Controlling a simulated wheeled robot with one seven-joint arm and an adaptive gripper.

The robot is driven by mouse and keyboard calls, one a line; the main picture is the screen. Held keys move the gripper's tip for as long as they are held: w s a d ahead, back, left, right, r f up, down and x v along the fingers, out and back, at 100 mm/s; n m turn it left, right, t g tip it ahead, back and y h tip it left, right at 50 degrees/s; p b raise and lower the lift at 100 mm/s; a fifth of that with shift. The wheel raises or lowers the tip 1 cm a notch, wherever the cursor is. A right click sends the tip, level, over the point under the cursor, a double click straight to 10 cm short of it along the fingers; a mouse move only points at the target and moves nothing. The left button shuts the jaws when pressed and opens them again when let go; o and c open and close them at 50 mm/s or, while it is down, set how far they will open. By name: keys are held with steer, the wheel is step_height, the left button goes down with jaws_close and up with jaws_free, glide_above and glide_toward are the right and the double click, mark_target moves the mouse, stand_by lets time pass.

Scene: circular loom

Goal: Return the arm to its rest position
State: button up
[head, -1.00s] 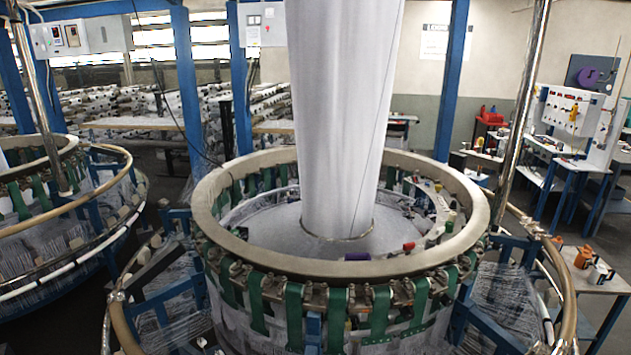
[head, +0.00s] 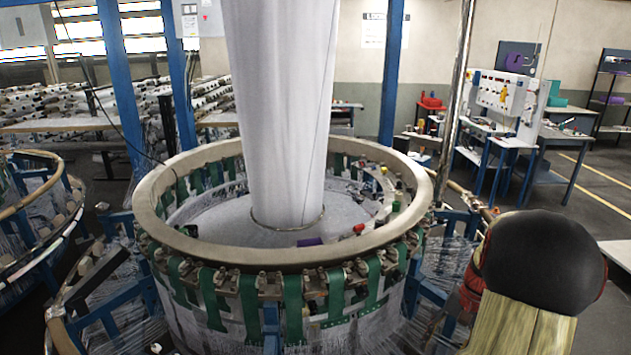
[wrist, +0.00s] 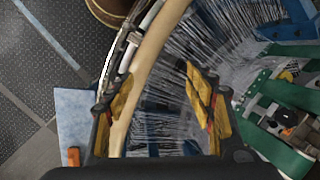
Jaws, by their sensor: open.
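My gripper (wrist: 162,115) shows in the wrist view with its two yellow-and-black fingers spread apart. It is open and nothing is between the fingers. Below it lie the loom's tan outer rail (wrist: 150,55) and the white threads, apart from the fingers as far as I can tell. In the head view my arm (head: 540,262) fills the lower right, in front of the loom's right side. The gripper's fingers cannot be made out there.
The circular loom (head: 285,257) with its tan ring and green straps stands in the middle, a white fabric tube (head: 280,110) rising from it. Another loom (head: 30,200) is at left. A blue-legged workbench (head: 495,160) stands at back right. Open floor (head: 600,185) lies at right.

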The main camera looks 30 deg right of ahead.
steer(key=a+r+n+t+h+b, duration=0.1)
steer(key=a+r+n, duration=0.3)
steer(key=a, duration=0.9)
steer(key=a+r+n+t+h+b, duration=0.1)
steer(key=a+r+n, duration=0.3)
steer(key=a, duration=0.9)
steer(key=w+a+r+n+t+h+b, duration=0.1)
steer(key=a+r+n, duration=0.4)
steer(key=a, duration=0.9)
steer(key=shift+r+t+b, duration=0.45)
steer(key=shift+r+t, duration=0.35)
steer(key=shift+t, duration=0.1)
steer(key=shift+c, duration=1)
